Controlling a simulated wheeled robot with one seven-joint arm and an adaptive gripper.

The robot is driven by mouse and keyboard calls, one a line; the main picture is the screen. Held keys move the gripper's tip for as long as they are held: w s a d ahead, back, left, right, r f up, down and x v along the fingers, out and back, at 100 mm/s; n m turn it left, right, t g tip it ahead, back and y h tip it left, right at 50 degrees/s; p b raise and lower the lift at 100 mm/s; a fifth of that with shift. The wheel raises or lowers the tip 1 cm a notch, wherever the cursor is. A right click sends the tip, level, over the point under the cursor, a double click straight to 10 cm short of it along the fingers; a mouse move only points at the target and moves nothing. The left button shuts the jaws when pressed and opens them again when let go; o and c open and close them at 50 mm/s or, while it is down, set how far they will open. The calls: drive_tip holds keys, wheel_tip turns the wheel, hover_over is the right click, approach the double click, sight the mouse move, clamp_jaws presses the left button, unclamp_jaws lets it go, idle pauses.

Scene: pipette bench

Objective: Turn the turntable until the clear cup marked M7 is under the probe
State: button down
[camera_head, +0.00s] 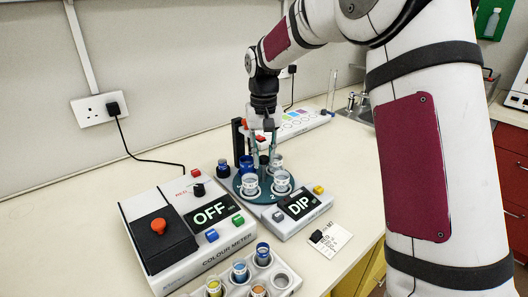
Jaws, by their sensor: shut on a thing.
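The turntable (238,187) is a dark teal disc on a white base with a display reading DIP (299,205). Clear cups stand on it at the front left (250,184), front right (281,181) and back right (277,162); a blue cup (246,163) is at the back left. I cannot read M7 on any cup. My gripper (263,155) points down over the disc's middle, shut on the dark upright knob (264,165) there. A black post (238,140) stands behind the disc; the probe tip cannot be made out behind my gripper.
A colour meter (185,232) reading OFF stands to the left. A white rack (270,270) with several coloured cups is in front. A dark-capped jar (223,168) stands left of the disc. A card (331,238) marked M7 lies at the right. The bench is clear at the far left.

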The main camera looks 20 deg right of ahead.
drive_tip(key=shift+n+p, duration=0.75)
drive_tip(key=shift+n, duration=1.15)
drive_tip(key=shift+n+p, duration=0.65)
drive_tip(key=shift+n, duration=1.55)
drive_tip(key=shift+n+p, duration=0.55)
drive_tip(key=shift+n, duration=1.55)
drive_tip(key=shift+n+p, duration=0.45)
drive_tip(key=shift+n, duration=1.75)
drive_tip(key=shift+n+p, duration=0.4)
drive_tip(key=shift+n, duration=1.7)
drive_tip(key=shift+n+p, duration=0.3)
drive_tip(key=shift+n, duration=3.8)
drive_tip(key=shift+n+p, duration=0.4)
drive_tip(key=shift+n, duration=1.6)
